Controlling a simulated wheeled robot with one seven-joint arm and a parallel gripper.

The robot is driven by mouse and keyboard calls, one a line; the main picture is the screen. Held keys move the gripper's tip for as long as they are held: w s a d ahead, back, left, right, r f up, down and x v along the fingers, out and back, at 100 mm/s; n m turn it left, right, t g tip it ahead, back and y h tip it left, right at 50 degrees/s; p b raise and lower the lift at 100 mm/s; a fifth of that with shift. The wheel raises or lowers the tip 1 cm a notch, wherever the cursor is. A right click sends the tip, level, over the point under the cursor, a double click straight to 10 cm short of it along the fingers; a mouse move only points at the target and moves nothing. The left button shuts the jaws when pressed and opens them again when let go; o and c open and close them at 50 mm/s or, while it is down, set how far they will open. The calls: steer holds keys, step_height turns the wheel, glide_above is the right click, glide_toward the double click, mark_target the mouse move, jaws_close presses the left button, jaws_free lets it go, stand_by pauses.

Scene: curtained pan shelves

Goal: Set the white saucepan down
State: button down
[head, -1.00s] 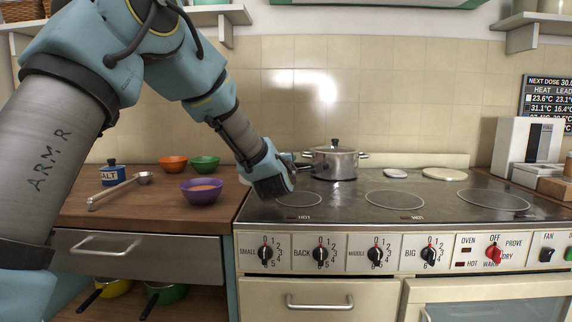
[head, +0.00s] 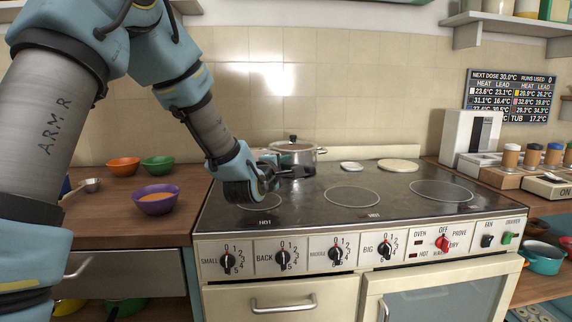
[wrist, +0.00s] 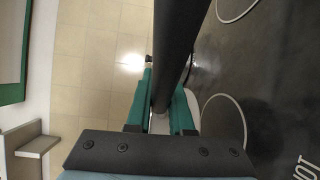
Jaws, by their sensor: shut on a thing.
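My gripper (head: 280,170) is over the back left of the hob, in front of the steel pot, with its fingers pointing right. In the wrist view its green fingers (wrist: 165,95) are shut on a long dark handle (wrist: 180,40), which I take to be the white saucepan's. The saucepan's white body cannot be made out in either view. I cannot tell whether it touches the hob (head: 400,205). The gripper and wrist hide part of the left rings.
A lidded steel pot (head: 305,152) stands at the back of the hob, close to my fingers. The middle (head: 351,196) and right (head: 441,190) rings are clear. A purple bowl (head: 156,200) is on the left counter. A white machine (head: 468,135) stands at the right.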

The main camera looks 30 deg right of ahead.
steer(key=shift+w+f+b, duration=0.1)
steer(key=shift+f+b, duration=2.3)
steer(key=shift+b, duration=0.1)
steer(key=shift+f, duration=0.1)
steer(key=shift+f+b, duration=0.7)
steer(key=shift+b, duration=0.1)
steer(key=shift+f, duration=0.3)
steer(key=c, duration=0.7)
jaws_free()
steer(key=shift+a+f, duration=0.1)
steer(key=c, duration=0.4)
